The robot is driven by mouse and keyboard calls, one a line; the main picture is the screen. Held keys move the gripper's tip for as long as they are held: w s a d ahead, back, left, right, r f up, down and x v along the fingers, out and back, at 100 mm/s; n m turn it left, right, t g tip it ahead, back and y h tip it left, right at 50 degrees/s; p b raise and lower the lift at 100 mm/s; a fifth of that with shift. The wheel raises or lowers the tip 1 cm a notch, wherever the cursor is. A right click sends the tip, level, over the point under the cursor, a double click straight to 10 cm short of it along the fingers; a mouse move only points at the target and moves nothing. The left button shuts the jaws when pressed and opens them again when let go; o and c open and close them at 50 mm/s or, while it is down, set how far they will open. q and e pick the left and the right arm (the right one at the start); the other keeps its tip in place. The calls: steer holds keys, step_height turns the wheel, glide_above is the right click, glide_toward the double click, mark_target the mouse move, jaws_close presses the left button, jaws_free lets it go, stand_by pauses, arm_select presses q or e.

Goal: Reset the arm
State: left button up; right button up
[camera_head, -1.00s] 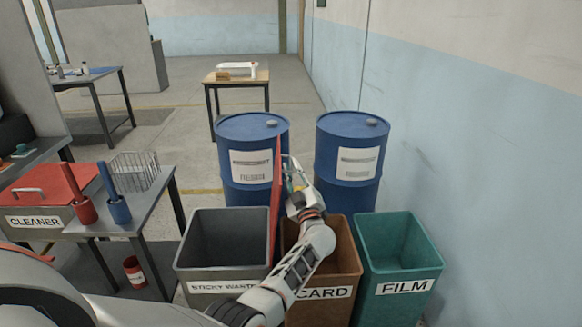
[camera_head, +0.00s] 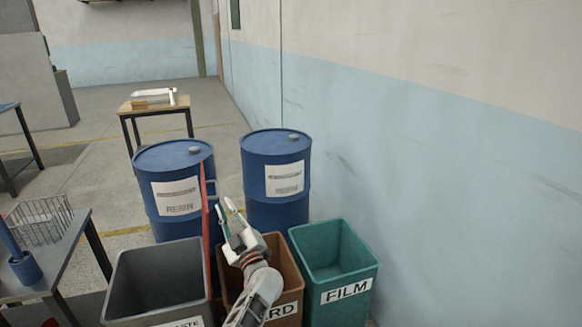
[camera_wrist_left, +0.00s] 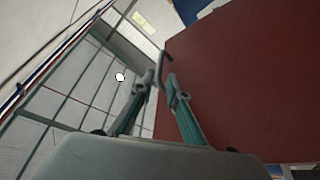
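My left gripper (camera_head: 226,206) is just to the right of a thin red lid (camera_head: 206,215). The lid stands upright at the edge of the grey sticky waste bin (camera_head: 155,275). The gripper's fingers are apart, with nothing visibly held between them. In the left wrist view the two teal-sided fingers (camera_wrist_left: 156,92) are spread in front of the lid's broad dark red face (camera_wrist_left: 235,85). A grey handle (camera_wrist_left: 160,65) shows near the fingertips there; contact is unclear. My right gripper is not in view.
The brown card bin (camera_head: 286,262) is under my left forearm, with the green film bin (camera_head: 340,260) to its right against the wall. Blue drums (camera_head: 178,185) (camera_head: 276,180) stand behind the bins. A grey table (camera_head: 55,255) with a wire basket (camera_head: 38,220) is at left.

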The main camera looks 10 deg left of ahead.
arm_select(q)
steer(key=s+d+f+m+t+h+p, duration=0.1)
steer(key=s+d+f+m+h, duration=0.4)
steer(key=s+f+m+h, duration=0.3)
steer(key=s+d+f+m+t+h, duration=0.2)
steer(key=s+d+f+m+h, duration=0.3)
steer(key=s+f+m+h, duration=0.35)
steer(key=s+d+f+m+g, duration=0.1)
steer(key=s+d+f+g, duration=0.1)
steer(key=s, duration=0.6)
steer(key=s+d+f+m+g+h, duration=0.1)
steer(key=s+f+g, duration=0.2)
steer(key=s+f, duration=0.2)
steer(key=s+d+f+m+g, duration=0.2)
steer(key=s+f+g, duration=0.1)
steer(key=s, duration=0.7)
steer(key=shift+s+d+f+h+p, duration=0.35)
steer(key=shift+s+f, duration=0.05)
steer(key=shift+f, duration=0.15)
